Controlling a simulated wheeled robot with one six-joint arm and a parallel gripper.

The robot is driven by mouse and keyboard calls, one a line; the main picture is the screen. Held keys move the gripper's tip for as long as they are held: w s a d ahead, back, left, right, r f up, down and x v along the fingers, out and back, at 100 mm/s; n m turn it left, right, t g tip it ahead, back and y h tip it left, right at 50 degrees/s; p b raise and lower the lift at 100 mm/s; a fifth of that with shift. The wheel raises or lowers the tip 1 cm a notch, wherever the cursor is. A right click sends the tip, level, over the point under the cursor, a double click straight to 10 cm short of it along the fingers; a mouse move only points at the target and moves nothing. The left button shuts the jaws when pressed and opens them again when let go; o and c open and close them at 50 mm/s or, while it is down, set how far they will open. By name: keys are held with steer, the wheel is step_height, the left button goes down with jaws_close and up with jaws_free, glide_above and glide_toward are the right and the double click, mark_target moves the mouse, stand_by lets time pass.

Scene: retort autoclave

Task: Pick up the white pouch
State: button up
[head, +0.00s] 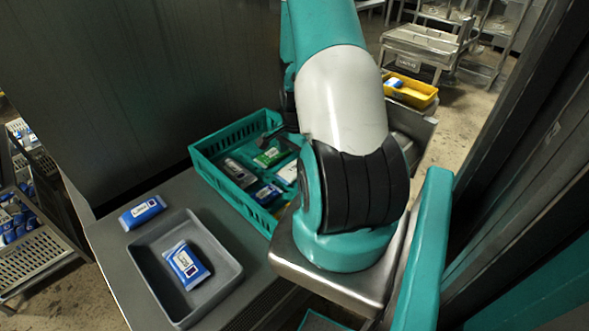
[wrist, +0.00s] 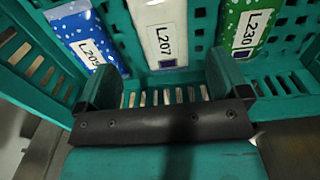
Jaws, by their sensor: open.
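The white pouch (wrist: 160,30), with a label reading L207, lies in the teal crate (wrist: 40,95) in the wrist view. It is between a blue pouch (wrist: 85,35) and a green pouch (wrist: 243,30). In the head view part of the white pouch (head: 288,173) shows beside my arm. My gripper (wrist: 165,78) is open and empty; its two fingers are spread apart near the crate's slotted wall, below the white pouch in the picture. The white pouch's top in the wrist view is cut off by the frame edge. My arm hides most of my gripper in the head view.
The teal crate (head: 226,188) stands on a grey counter. Left of it, a grey tray (head: 150,270) holds a blue pouch (head: 187,265), and another blue pouch (head: 142,212) lies behind it. A yellow bin (head: 418,95) stands at the back right. Dark walls border both sides.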

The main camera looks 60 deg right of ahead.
mark_target(288, 175)
steer(key=shift+w+d+f+p, duration=0.15)
steer(key=shift+f+p, duration=0.3)
steer(key=shift+f, duration=0.9)
steer(key=shift+w+f+p, duration=0.1)
steer(key=shift+f+p, duration=0.35)
steer(key=shift+f, duration=0.9)
steer(key=c, duration=1)
